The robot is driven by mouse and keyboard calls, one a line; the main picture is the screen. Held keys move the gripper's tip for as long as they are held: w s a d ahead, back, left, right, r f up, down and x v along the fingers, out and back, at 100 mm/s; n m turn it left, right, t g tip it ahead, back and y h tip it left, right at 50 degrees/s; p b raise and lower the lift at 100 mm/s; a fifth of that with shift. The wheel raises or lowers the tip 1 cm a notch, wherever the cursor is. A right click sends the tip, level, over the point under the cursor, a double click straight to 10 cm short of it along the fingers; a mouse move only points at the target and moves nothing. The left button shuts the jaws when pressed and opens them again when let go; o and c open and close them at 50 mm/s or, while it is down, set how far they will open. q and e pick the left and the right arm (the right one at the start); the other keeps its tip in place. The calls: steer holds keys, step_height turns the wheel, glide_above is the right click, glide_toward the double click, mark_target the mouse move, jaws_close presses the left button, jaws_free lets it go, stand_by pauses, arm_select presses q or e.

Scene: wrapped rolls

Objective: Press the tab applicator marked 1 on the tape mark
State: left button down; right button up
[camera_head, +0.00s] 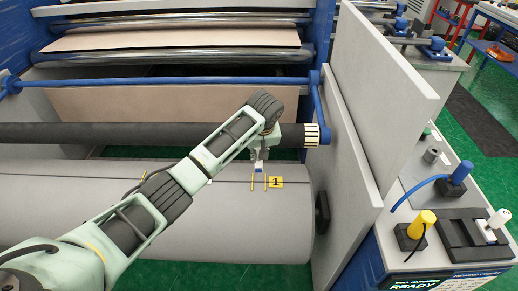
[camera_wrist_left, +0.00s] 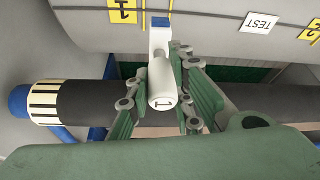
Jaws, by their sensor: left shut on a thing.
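The white tab applicator marked 1 (camera_wrist_left: 161,85) is held between the green fingers of my left gripper (camera_wrist_left: 163,78). Its blue end (camera_wrist_left: 160,22) points at the grey roll (camera_wrist_left: 205,18). In the head view, my left gripper (camera_head: 262,148) is above the roll (camera_head: 240,225), close to the yellow label 1 (camera_head: 276,182). Two thin yellow strips (camera_head: 253,184) stand left of that label, and the blue end shows just above them. The label also shows in the wrist view (camera_wrist_left: 122,10). I cannot tell whether the blue end touches the roll. My right gripper is not in view.
A dark bar (camera_head: 110,133) with a striped end collar (camera_head: 312,135) runs behind the roll. A grey side plate (camera_head: 350,150) bounds it at right. A console beyond holds a black tray (camera_head: 460,238) with a white applicator (camera_head: 490,225), plus blue (camera_head: 461,173) and yellow (camera_head: 422,222) capped pieces.

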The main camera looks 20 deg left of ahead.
mark_target(260, 161)
arm_select(q)
steer(key=shift+r, duration=0.1)
steer(key=shift+d+p, duration=0.1)
steer(key=shift+p, duration=0.45)
step_height(260, 161, down, 6)
steer(key=shift+r+b, duration=0.2)
steer(key=shift+b, duration=0.8)
steer(key=shift+f+b, duration=0.45)
steer(key=shift+f, duration=0.6)
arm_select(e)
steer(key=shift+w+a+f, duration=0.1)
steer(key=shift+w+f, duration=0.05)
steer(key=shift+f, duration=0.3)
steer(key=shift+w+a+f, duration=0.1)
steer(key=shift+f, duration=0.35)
arm_select(q)
steer(key=shift+f, duration=0.15)
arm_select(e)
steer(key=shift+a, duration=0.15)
arm_select(q)
steer(key=shift+f+b, duration=0.3)
steer(key=shift+f, duration=0.3)
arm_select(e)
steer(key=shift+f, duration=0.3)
arm_select(q)
steer(key=shift+s, duration=0.1)
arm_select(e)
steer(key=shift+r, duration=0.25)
